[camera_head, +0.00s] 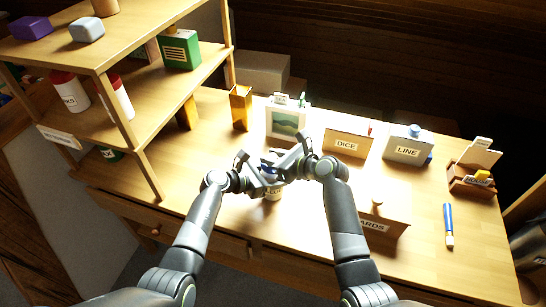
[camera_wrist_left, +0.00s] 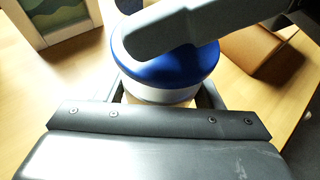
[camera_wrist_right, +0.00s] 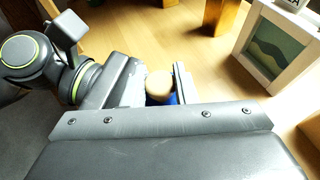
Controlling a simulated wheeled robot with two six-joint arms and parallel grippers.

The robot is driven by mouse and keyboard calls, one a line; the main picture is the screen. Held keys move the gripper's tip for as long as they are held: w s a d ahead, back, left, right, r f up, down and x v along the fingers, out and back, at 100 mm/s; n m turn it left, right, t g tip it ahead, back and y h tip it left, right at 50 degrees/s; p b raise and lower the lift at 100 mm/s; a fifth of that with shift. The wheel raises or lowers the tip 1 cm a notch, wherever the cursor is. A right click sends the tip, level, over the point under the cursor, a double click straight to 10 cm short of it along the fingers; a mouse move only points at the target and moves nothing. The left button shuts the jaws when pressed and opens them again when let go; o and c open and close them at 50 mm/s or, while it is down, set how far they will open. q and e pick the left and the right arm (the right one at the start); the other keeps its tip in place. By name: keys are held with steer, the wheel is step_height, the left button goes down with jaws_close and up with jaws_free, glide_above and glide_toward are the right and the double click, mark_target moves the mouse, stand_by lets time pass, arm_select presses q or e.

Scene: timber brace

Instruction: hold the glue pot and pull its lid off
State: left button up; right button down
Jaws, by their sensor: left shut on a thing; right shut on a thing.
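The glue pot (camera_wrist_left: 160,94) is white with a round blue lid (camera_wrist_left: 165,68), standing near the front middle of the table. In the head view the pot (camera_head: 273,195) is mostly hidden behind my grippers. My left gripper (camera_head: 262,184) is shut around the pot's white body, with a finger on each side in the left wrist view. My right gripper (camera_head: 284,166) is shut on the lid's pale wooden knob (camera_wrist_right: 159,85), above the left one. In the left wrist view the lid appears to sit on the pot; part of it is hidden by my right gripper.
A framed picture (camera_head: 287,122) and an amber holder (camera_head: 240,107) stand behind the pot. The DICE box (camera_head: 347,143) and LINE box (camera_head: 407,145) are at the back right. A cards box (camera_head: 385,220) is at right. A shelf (camera_head: 150,100) rises at left.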

mark_target(273, 156)
steer(key=shift+r, duration=2)
arm_select(q)
steer(key=o, duration=1.5)
steer(key=shift+c, duration=0.2)
steer(key=shift+a, duration=0.1)
